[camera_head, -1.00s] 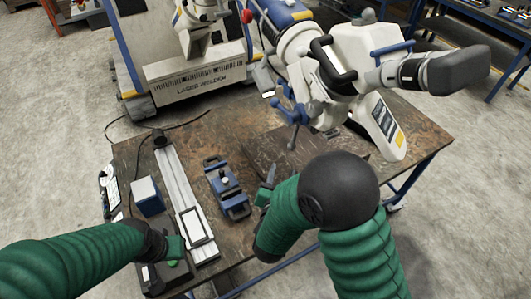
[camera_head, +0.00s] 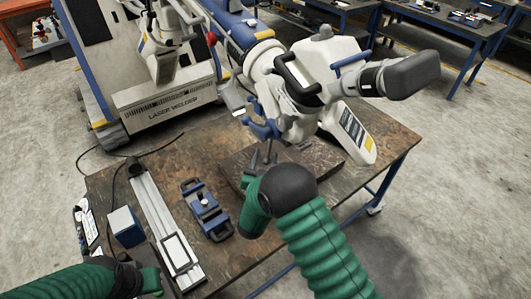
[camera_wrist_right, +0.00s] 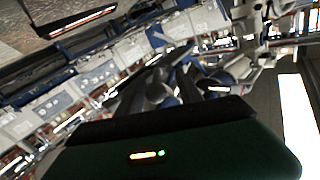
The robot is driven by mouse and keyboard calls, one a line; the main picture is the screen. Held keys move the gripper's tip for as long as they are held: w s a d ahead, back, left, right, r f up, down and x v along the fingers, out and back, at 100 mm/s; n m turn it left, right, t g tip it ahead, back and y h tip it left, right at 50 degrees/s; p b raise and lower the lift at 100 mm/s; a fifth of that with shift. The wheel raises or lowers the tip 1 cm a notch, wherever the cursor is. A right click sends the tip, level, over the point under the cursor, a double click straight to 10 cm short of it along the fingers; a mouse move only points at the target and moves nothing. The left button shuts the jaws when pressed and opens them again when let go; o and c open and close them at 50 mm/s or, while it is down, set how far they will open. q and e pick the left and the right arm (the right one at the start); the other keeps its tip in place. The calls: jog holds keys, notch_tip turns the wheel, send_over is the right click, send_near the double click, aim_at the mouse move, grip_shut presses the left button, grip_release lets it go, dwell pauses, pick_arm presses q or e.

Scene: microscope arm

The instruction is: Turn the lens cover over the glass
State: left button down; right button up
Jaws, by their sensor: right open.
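The white microscope arm (camera_head: 325,70) stands over the back right of the table, with blue handles (camera_head: 263,129) on its underside. A small grey flap with a pale end (camera_head: 233,102) hangs at the left of its head; I cannot tell whether this is the lens cover. The glass is not clear in either view. My right gripper (camera_head: 252,163) is open and points up, just below the blue handles; no contact is clear. In the right wrist view its dark fingers (camera_wrist_right: 160,88) are blurred, with grey rounded parts beyond them. My left gripper (camera_head: 150,281) is at the lower left, its jaws unclear.
A blue vise (camera_head: 207,207) and a pale rail (camera_head: 160,215) lie on the wooden table (camera_head: 240,251). A blue and white box (camera_head: 126,226) stands left of the rail. A laser welder (camera_head: 160,95) stands behind the table.

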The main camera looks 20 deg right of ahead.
jog(key=shift+w+d, duration=0.3)
jog(key=shift+w, duration=0.05)
jog(key=shift+w+d+f, duration=0.1)
jog(key=shift+w+d, duration=0.05)
jog(key=shift+d, duration=0.2)
jog(key=c, duration=0.4)
jog(key=shift+a, duration=0.2)
grip_shut()
jog(key=shift+f, duration=0.1)
